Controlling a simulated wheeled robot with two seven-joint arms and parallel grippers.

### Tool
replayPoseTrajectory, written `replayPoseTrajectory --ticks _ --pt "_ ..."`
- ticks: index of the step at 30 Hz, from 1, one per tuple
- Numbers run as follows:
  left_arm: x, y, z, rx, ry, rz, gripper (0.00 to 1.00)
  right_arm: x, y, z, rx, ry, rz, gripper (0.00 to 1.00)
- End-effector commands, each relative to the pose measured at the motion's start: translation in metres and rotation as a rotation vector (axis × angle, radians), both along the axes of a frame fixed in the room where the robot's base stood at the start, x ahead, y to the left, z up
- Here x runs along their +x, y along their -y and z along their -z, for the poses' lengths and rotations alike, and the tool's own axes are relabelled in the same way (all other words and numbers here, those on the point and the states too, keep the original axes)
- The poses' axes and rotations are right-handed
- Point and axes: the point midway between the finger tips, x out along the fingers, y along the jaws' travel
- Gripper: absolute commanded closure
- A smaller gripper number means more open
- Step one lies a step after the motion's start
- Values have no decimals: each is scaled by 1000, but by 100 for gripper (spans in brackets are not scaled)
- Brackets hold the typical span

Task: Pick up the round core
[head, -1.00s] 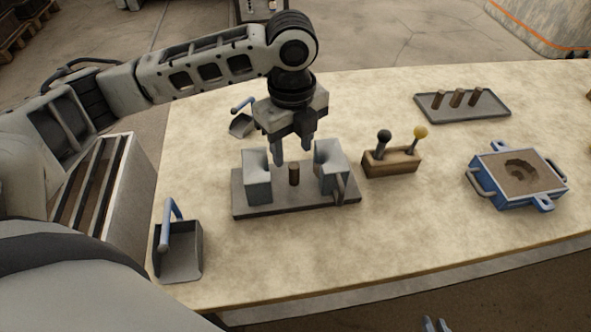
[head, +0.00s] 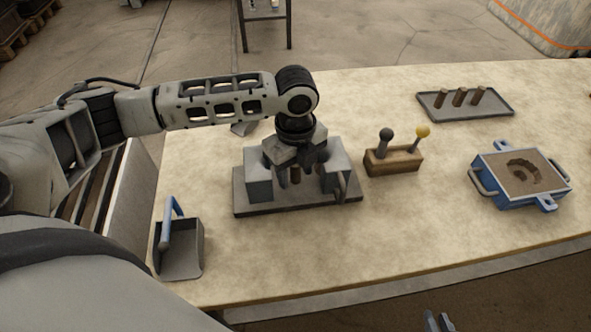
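The round core (head: 295,176), a short brown cylinder, stands upright on a dark base plate (head: 290,205) between two grey blocks, the left block (head: 260,184) and the right block (head: 335,172). My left gripper (head: 296,174) points down between the blocks, its fingers on either side of the core. It looks open; whether a finger touches the core is too small to tell. The core's top is partly hidden by the gripper. My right gripper (head: 436,323) shows only its fingertips at the bottom edge, apart and empty, far from the core.
A wooden holder (head: 392,162) with dark and yellow knobbed tools stands right of the plate. A grey tray (head: 487,108) holds three brown cylinders. A blue-framed sand mould (head: 520,178) is at right. A scoop (head: 180,262) lies front left. The table's front middle is clear.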

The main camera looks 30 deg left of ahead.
Motion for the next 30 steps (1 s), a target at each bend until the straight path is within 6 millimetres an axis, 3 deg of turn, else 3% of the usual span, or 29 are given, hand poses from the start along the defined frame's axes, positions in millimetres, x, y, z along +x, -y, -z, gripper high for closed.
replayPoseTrajectory --ticks 1,3,4,17,24,30 --pt "0 0 0 0 0 0 68 -1 0 1 0 -2 0 84" --pt "0 0 0 0 0 0 88 -1 0 1 -1 -4 0 84" --pt "0 0 0 0 0 0 89 -2 0 1 0 -5 0 84" --pt "0 0 -5 -1 2 0 89 -4 0 3 0 -10 0 84" --pt "1 0 -34 -1 5 0 89 -4 0 4 0 -8 0 84" --pt "-26 22 -74 -4 6 5 89 -3 0 -1 1 -6 0 84"
